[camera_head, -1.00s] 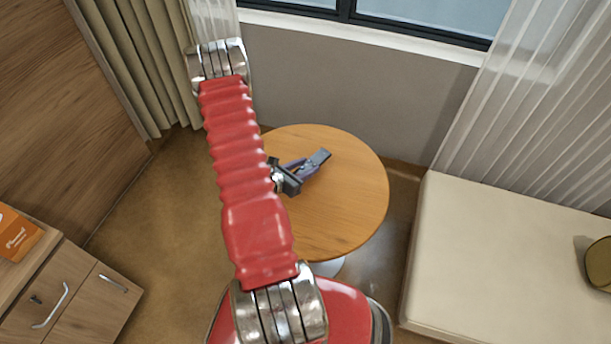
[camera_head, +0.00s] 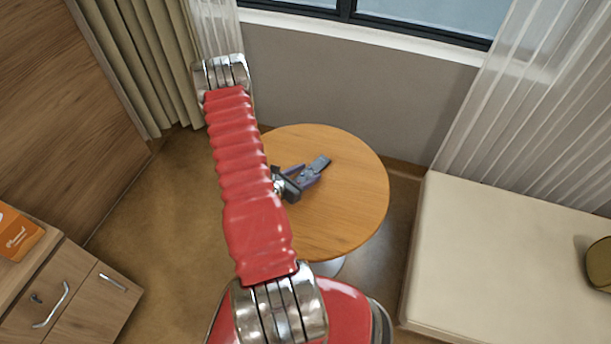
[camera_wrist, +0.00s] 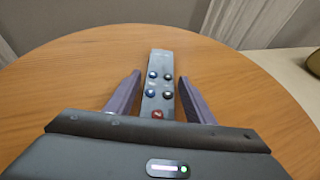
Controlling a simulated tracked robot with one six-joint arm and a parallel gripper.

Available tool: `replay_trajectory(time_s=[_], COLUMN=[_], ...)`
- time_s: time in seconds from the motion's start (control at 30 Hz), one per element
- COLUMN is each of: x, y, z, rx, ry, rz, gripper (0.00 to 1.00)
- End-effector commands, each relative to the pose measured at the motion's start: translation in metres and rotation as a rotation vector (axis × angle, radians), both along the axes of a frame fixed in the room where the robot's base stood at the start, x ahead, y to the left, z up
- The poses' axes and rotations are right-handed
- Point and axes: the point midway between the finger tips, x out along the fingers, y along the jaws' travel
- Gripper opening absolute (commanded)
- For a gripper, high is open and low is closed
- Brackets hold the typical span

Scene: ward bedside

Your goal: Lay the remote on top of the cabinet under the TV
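The grey remote (camera_head: 320,163) lies on the round wooden table (camera_head: 352,205), with dark buttons and one red button. In the wrist view the remote (camera_wrist: 158,88) lies lengthwise between the two purple fingers of my gripper (camera_wrist: 160,76). The fingers are open, with a gap on each side of the remote. In the head view my gripper (camera_head: 308,175) is low over the table, at the remote's near end. No TV is in view, so I cannot tell which cabinet stands under one.
A wooden cabinet (camera_head: 78,296) with metal handles stands at lower left, with an orange box (camera_head: 17,234) on top. A cream padded bench (camera_head: 500,255) with a brownish-gold object (camera_head: 600,263) is at right. Curtains and a window are behind. The tabletop around the remote is clear.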

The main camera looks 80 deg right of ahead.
Motion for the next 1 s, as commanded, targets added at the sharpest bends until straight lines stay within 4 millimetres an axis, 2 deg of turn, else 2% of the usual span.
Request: replay_trajectory(time_s=[0.1, 0.47, 0.67, 1.0], x=[0.000, 0.001, 0.010, 0.031], y=[0.000, 0.002, 0.017, 0.055], z=[0.000, 0.003, 0.010, 0.028], rx=[0.000, 0.000, 0.001, 0.000], ry=[0.000, 0.000, -0.001, -0.001], rz=[0.000, 0.001, 0.003, 0.004], gripper=[0.56, 0.56, 0.56, 0.56])
